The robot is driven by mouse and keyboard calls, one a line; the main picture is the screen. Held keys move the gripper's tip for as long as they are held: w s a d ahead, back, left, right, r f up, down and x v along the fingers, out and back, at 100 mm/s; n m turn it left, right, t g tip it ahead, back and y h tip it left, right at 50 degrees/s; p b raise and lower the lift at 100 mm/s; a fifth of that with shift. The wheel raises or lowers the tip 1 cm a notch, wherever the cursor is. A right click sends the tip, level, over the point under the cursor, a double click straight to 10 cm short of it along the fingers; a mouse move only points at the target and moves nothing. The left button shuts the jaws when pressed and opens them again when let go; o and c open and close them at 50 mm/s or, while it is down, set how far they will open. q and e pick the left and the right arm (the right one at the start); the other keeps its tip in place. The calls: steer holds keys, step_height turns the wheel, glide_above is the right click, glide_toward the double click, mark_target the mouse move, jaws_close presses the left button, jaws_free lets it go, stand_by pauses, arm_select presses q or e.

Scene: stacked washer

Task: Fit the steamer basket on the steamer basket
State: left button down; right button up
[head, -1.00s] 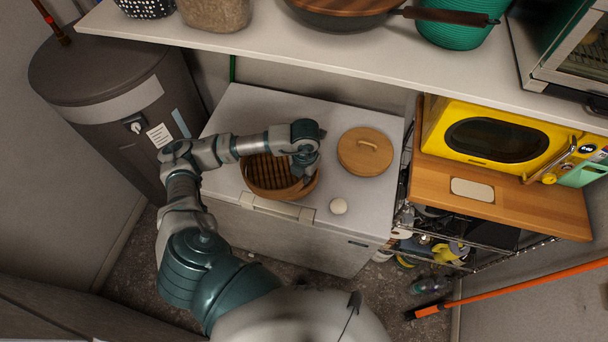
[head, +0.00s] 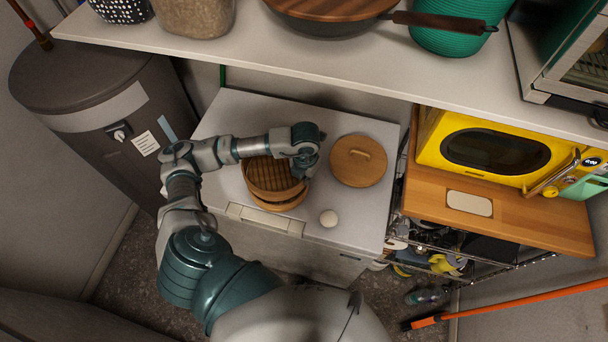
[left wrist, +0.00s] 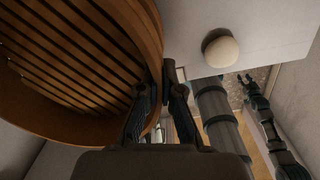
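Two round bamboo steamer baskets are on the white chest at centre. The upper basket (head: 268,176), with a slatted floor, sits above and slightly up-left of the lower basket (head: 287,204), whose front rim shows beneath it. My left gripper (head: 305,174) is at the upper basket's right rim. In the left wrist view my left gripper (left wrist: 162,90) has its fingers closed on the wall of the slatted basket (left wrist: 75,60). Whether the two baskets touch is unclear. Most of the lower one is hidden.
A round wooden lid (head: 358,161) lies on the chest (head: 232,120) right of the baskets. A white ball-like thing (head: 328,218) lies in front. A shelf (head: 340,80) overhangs the back. A yellow microwave (head: 485,143) stands right, a dark tank (head: 105,110) left.

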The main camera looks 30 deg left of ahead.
arm_select(q)
step_height(320, 180, down, 2)
steer(key=shift+f+b, duration=0.1)
steer(key=shift+b, duration=0.35)
steer(key=shift+f, duration=0.2)
steer(key=shift+a, duration=0.1)
steer(key=shift+b, duration=0.3)
stand_by(0.8)
steer(key=shift+f+b, duration=0.45)
steer(key=shift+b, duration=0.15)
steer(key=c, duration=1.8)
jaws_free()
steer(key=shift+o, duration=1)
